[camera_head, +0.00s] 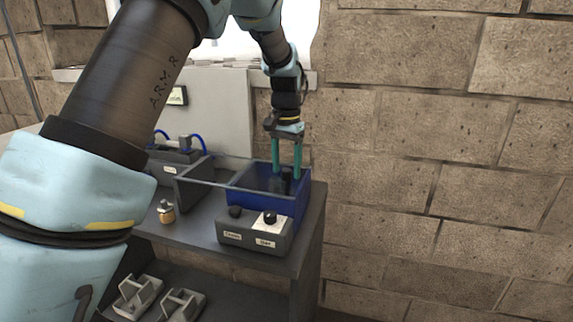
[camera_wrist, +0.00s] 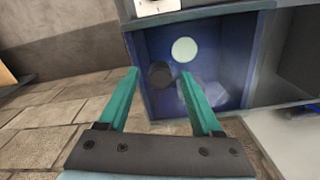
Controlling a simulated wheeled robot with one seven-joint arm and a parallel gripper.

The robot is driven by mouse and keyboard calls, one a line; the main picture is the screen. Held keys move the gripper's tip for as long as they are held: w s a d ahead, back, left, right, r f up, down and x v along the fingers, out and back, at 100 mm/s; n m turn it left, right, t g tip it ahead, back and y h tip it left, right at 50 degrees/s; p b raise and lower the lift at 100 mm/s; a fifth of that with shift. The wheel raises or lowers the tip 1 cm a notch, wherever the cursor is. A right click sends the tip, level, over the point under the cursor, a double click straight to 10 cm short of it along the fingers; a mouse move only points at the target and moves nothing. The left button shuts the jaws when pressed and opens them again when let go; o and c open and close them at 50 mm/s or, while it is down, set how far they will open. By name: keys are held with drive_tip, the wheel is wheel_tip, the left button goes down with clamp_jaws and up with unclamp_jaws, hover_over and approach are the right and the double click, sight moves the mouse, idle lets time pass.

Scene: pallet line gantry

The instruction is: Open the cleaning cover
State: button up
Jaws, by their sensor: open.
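My gripper (camera_head: 286,168) is open, its two teal fingers pointing down into the open-topped blue bin (camera_head: 251,201) at the right end of the bench. In the wrist view my gripper (camera_wrist: 160,76) has its fingers apart, in front of the bin (camera_wrist: 240,45). A dark round piece (camera_wrist: 160,74) shows between the fingertips; I cannot tell if they touch it. A pale disc (camera_wrist: 185,50) and a cloudy, see-through piece lie beyond. No part is clearly marked as the cleaning cover. A grey, clear-topped compartment (camera_head: 196,192) adjoins the bin on the left.
A grey control box (camera_head: 250,240) with two knobs and labels stands before the bin. A small brass-coloured fitting (camera_head: 166,212) stands on the bench to its left. A block with blue hoses (camera_head: 178,150) is behind. A brick wall (camera_head: 430,180) is close on the right.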

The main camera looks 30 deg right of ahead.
clamp_jaws()
idle(0.5)
idle(0.9)
